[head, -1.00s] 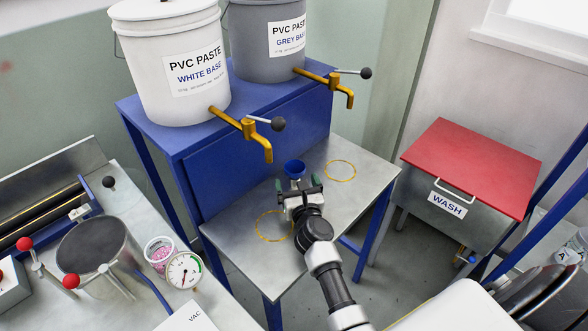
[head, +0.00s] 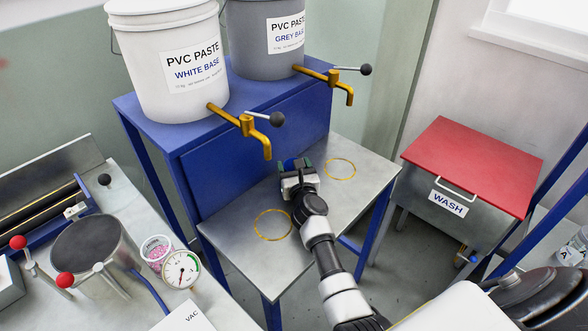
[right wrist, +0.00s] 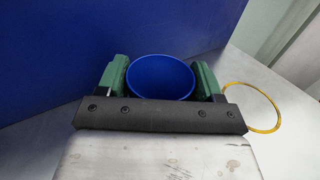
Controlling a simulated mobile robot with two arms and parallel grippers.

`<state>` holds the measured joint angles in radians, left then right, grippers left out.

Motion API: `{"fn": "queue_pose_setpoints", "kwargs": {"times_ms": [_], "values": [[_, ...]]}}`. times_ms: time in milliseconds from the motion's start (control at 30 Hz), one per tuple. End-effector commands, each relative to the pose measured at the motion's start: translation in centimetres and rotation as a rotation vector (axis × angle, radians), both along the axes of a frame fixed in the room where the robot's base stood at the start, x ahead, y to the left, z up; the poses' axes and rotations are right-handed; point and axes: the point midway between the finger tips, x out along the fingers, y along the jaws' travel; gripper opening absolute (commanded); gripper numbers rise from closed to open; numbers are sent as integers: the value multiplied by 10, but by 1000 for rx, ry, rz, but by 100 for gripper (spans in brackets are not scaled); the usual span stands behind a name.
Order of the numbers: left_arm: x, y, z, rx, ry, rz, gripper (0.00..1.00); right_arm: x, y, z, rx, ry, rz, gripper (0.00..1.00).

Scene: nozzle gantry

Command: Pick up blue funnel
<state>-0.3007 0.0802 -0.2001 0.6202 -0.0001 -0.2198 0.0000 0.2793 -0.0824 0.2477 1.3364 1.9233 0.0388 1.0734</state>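The blue funnel (right wrist: 160,77) shows its round open rim upright between my right fingers in the right wrist view. My right gripper (right wrist: 161,80) has one green finger on each side of it, both against its sides with no clear gap. In the head view the right gripper (head: 295,165) is over the back of the metal table beside the blue panel, and it mostly hides the funnel. The funnel's lower part is hidden; I cannot tell whether it is off the table. My left gripper is not in view.
The metal table (head: 225,235) has two yellow rings (head: 272,225), (head: 340,169). Gold taps (head: 262,140), (head: 343,90) from the white and grey buckets overhang it. The blue stand (head: 240,150) rises close behind the gripper. A red-lidded wash bin (head: 470,165) stands right.

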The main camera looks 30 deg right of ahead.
Motion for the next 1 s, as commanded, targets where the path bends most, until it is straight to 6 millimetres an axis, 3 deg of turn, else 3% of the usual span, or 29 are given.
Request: {"fn": "queue_pose_setpoints", "kwargs": {"times_ms": [33, 167, 567, 900, 1000], "values": [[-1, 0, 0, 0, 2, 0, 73, 0, 0, 0, 0, 0, 0, 59], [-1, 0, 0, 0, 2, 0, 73, 0, 0, 0, 0, 0, 0, 40], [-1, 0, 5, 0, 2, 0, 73, 0, 0, 5, -1, 0, 0, 40], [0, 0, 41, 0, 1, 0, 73, 0, 0, 48, -4, 0, 1, 40], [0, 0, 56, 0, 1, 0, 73, -17, -10, 58, -7, 3, -1, 40]]}}
